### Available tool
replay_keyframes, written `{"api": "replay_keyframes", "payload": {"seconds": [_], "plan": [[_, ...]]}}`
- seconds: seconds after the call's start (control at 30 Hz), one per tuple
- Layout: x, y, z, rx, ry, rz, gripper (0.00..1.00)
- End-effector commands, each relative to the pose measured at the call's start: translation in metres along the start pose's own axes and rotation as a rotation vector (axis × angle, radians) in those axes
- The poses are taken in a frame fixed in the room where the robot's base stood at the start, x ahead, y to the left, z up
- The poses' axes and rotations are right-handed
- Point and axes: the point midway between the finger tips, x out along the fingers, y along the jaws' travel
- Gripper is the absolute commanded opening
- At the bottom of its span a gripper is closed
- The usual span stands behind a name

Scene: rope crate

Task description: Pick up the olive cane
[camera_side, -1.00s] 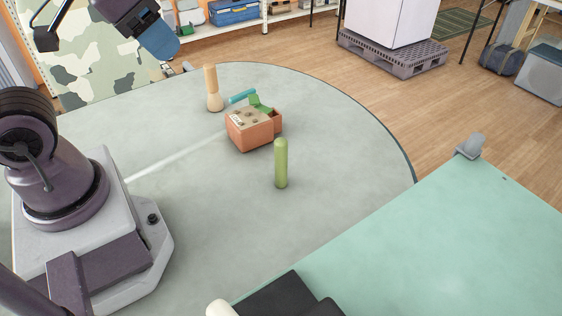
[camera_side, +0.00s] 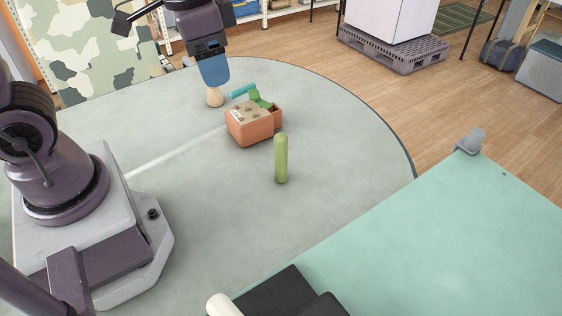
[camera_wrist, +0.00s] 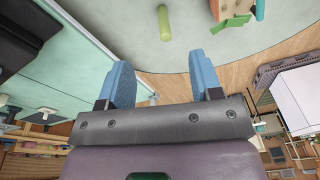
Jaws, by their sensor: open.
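The olive cane (camera_side: 281,158) is a plain olive-green cylinder with a rounded top, upright on the round grey table. It also shows near the top of the wrist view (camera_wrist: 164,22). My gripper (camera_side: 215,84) has blue fingers and is up and to the left of the cane in the side view, well apart from it. In the side view it overlaps the upper part of the pale wooden peg; I cannot tell whether they touch. In the wrist view the two fingers (camera_wrist: 160,64) are spread with nothing between them.
A terracotta crate (camera_side: 252,133) stands just behind and left of the cane, with a green piece (camera_side: 260,99) and a teal rod (camera_side: 242,90) at it. The pale wooden peg (camera_side: 215,99) stands further left. The grey table (camera_side: 215,215) is clear in front of the cane.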

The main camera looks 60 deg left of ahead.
Motion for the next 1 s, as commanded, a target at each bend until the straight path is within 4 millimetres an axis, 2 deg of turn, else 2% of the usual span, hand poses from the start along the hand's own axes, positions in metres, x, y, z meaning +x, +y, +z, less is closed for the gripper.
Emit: {"api": "replay_keyframes", "payload": {"seconds": [0.03,0.17,0.3,0.4,0.5,0.6,0.73,1.0], "plan": [[0.016,0.0,-0.012,0.09,-0.048,0.014,0.59],[0.051,0.0,-0.039,0.365,-0.121,0.057,0.59],[0.089,0.001,-0.066,0.714,-0.159,0.118,0.59],[0.102,0.001,-0.081,0.935,-0.144,0.139,0.59],[0.099,0.0,-0.094,1.104,-0.11,0.131,0.59],[0.097,-0.001,-0.097,1.219,-0.095,0.129,0.59],[0.102,-0.001,-0.096,1.286,-0.093,0.134,0.59],[0.149,0.002,-0.088,1.29,-0.096,0.138,0.59]]}}
